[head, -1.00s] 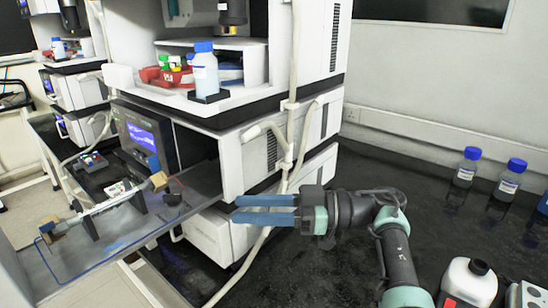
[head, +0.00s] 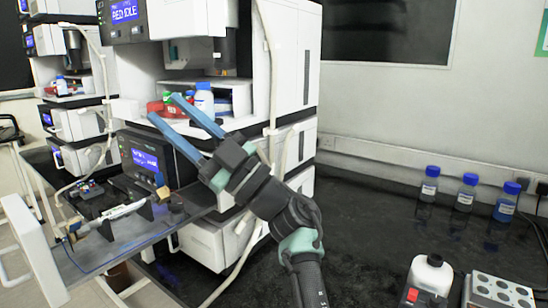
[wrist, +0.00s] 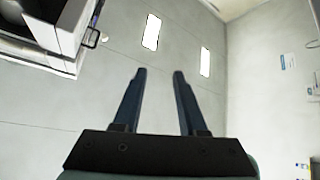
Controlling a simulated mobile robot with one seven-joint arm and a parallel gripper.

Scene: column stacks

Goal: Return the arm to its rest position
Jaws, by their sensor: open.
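My gripper (head: 172,108) has two long blue fingers, held apart with nothing between them. In the head view it is raised in front of the white instrument stack (head: 292,60), fingers pointing up and to the left. It overlaps the stack's shelf in the picture; I cannot tell how close it is. In the wrist view the open gripper (wrist: 159,72) points up toward the ceiling (wrist: 120,60) and two bright lights. My dark arm with teal joints rises from the bottom of the head view.
Several blue-capped bottles (head: 465,194) stand near the back wall. A column (head: 125,211) lies on the tray at left. The black bench's middle is mostly clear.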

